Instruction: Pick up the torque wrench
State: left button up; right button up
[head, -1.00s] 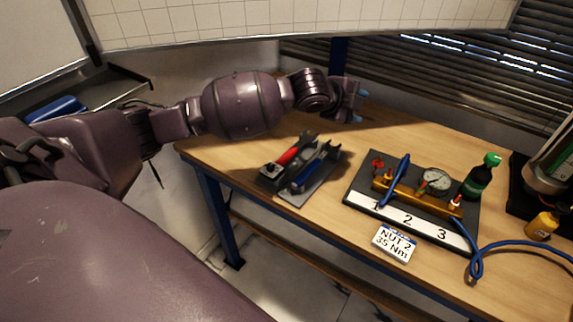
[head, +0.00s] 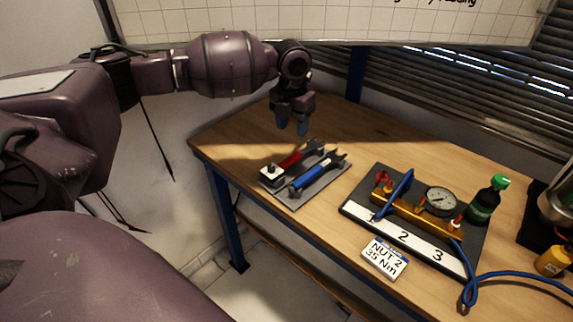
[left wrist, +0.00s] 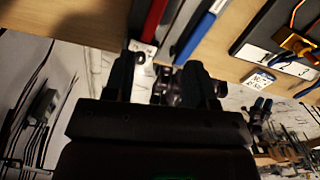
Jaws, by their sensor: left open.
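Two wrench-like tools lie side by side on a grey tray (head: 300,203) at the table's left end. One has a red handle (head: 289,161) and a white block with a black knob at its near end. The other has a blue handle (head: 309,178) and dark ends. I cannot tell for sure which is the torque wrench. My left gripper (head: 292,128) points down, open and empty, above and behind the tray. In the left wrist view its dark fingers (left wrist: 162,70) are apart, with the red handle (left wrist: 153,20) and blue handle (left wrist: 197,32) beyond them. My right gripper is out of view.
Right of the tray is a dark rig board (head: 350,209) with a gauge (head: 441,200), brass manifold and blue hose (head: 515,277). A "NUT 2 35 Nm" card (head: 385,258) lies in front. The table behind the tray is clear.

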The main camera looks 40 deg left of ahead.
pick_arm(q)
jog(key=m, duration=0.2)
send_over(289, 160)
notch_tip(289, 160, down, 5)
jog(key=shift+b, duration=0.4)
jog(key=shift+f, duration=0.5)
notch_tip(289, 160, down, 5)
jog(key=shift+a+r+b, duration=0.1)
jog(key=shift+r+b, duration=0.05)
jog(key=shift+b, duration=0.3)
grip_shut()
